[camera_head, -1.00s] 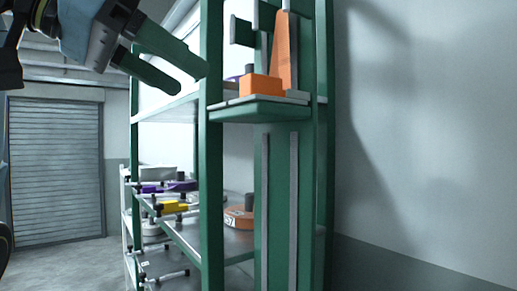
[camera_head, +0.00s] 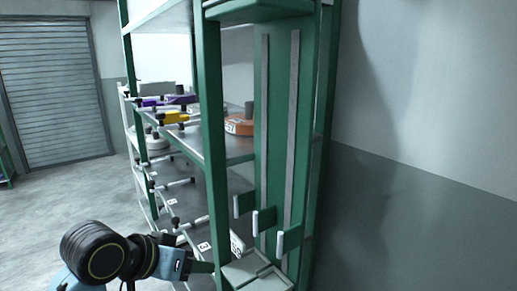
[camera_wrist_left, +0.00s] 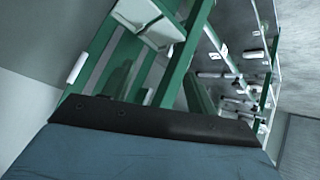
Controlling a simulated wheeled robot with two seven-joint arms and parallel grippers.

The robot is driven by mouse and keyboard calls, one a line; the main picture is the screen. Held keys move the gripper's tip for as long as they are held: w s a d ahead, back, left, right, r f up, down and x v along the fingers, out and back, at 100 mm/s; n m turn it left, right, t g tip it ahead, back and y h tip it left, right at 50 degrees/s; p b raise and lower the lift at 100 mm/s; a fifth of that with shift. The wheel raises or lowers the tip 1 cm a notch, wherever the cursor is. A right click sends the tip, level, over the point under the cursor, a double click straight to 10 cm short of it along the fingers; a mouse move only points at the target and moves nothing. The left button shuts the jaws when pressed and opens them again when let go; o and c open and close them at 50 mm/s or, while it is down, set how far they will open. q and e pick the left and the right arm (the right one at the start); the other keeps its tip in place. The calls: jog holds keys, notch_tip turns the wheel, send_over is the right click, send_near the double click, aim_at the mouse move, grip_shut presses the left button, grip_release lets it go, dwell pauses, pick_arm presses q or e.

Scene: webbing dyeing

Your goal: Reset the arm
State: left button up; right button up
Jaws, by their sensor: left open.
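My left arm comes in at the bottom left of the head view. Its gripper (camera_head: 203,267) is low beside the front post of the green rack (camera_head: 215,150), and its fingers are seen edge-on. Whether a finger touches the rack cannot be told. My right gripper is in neither view.
A small pale tray (camera_head: 258,272) and green brackets with white pegs (camera_head: 255,220) are on the rack's near end. Shelves hold an orange roll (camera_head: 240,125), a yellow part (camera_head: 175,117) and a purple part (camera_head: 180,99). Open floor (camera_head: 60,205) lies left; a grey wall (camera_head: 420,130) stands right.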

pick_arm(q)
jog(key=s+a+f+n+g+y, duration=0.1)
jog(key=s+a+f+g+y, duration=0.2)
jog(key=s+f, duration=0.8)
jog(key=s+a+f+n+g+y, duration=0.1)
jog(key=s+a+f+y, duration=0.35)
jog(key=s+f, duration=0.75)
jog(key=s+a+f+g+h+b, duration=0.1)
jog(key=s+f, duration=0.1)
jog(key=f, duration=1.1)
jog(key=s+f+h+b, duration=0.1)
jog(key=s+f, duration=0.1)
jog(key=f, duration=1)
jog(key=s+a+f+g+b, duration=0.1)
jog(key=s+a+f, duration=0.2)
jog(key=s+f, duration=1.3)
jog(key=shift+m, duration=0.3)
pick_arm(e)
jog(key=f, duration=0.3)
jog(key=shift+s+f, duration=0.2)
